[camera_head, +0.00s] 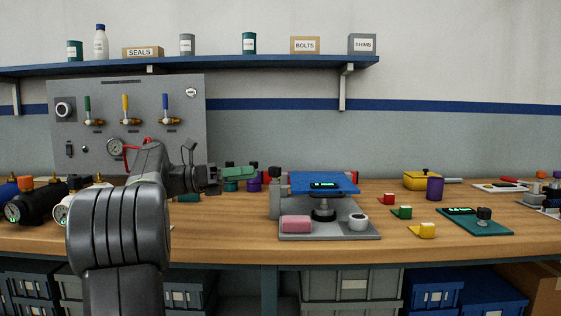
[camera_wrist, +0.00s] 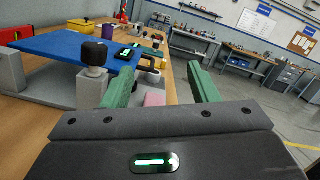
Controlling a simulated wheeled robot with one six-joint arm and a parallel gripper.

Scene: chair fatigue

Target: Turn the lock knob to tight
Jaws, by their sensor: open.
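A black knob (camera_head: 274,171) tops a grey post at the left of a test fixture with a grey base (camera_head: 330,236) and a blue plate (camera_head: 340,181). The knob also shows in the wrist view (camera_wrist: 95,52), left of my left finger; I cannot read its setting. I cannot tell if it is the lock knob. My gripper (camera_head: 240,173) has green fingers and is to the left of the post in the head view, apart from the knob. In the wrist view my gripper (camera_wrist: 160,74) is open with nothing between its fingers.
A pink block (camera_head: 297,223) and a white cup (camera_head: 357,222) sit on the fixture base. A valve panel (camera_head: 145,105) stands behind my arm. Red, green and yellow (camera_head: 424,231) small blocks lie right of the fixture. Purple and green containers stand behind my gripper.

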